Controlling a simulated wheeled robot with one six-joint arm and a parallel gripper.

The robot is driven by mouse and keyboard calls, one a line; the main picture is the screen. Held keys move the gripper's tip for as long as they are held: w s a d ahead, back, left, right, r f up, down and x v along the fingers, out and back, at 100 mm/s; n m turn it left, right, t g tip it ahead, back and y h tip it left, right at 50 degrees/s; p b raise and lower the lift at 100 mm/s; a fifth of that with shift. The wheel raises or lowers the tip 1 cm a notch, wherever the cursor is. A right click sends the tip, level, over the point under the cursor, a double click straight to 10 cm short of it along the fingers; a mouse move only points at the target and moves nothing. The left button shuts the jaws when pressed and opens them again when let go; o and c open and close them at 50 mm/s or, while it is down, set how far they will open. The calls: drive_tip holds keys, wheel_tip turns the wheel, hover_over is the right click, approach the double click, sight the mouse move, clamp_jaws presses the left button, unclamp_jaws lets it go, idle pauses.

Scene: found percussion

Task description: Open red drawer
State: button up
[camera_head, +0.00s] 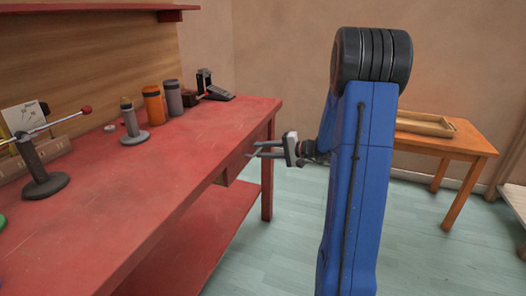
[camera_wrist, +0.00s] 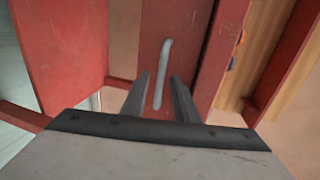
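The red drawer (camera_wrist: 182,20) has a plain red front in the wrist view, with a grey bar handle (camera_wrist: 163,72) on it. In the head view, the drawer front (camera_head: 236,160) sits under the red workbench top at its right end, seen at a steep angle. My gripper (camera_head: 254,149) points left at this front. In the wrist view, my gripper (camera_wrist: 160,80) is open, with one finger on each side of the handle and gaps visible between. Whether a finger touches the handle I cannot tell.
The red workbench (camera_head: 165,165) carries an orange canister (camera_head: 153,105), a grey canister (camera_head: 173,99) and a stand with a crossbar (camera_head: 42,165). A lower shelf (camera_head: 200,235) runs beneath. A wooden table with a tray (camera_head: 425,123) stands behind at right. The floor (camera_head: 270,265) beside the bench looks clear.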

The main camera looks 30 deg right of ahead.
clamp_jaws()
drive_tip(key=f+v, duration=0.2)
drive_tip(key=v, duration=1.1)
drive_tip(key=s+f+v, duration=0.1)
drive_tip(key=f+v, duration=0.2)
drive_tip(key=v, duration=1)
drive_tip(key=shift+d+f, duration=0.3)
drive_tip(key=shift+d, duration=0.05)
drive_tip(key=shift+o, duration=0.3)
unclamp_jaws()
drive_tip(key=v, duration=1.7)
drive_tip(key=shift+s, duration=0.2)
drive_tip(key=shift+d, duration=0.15)
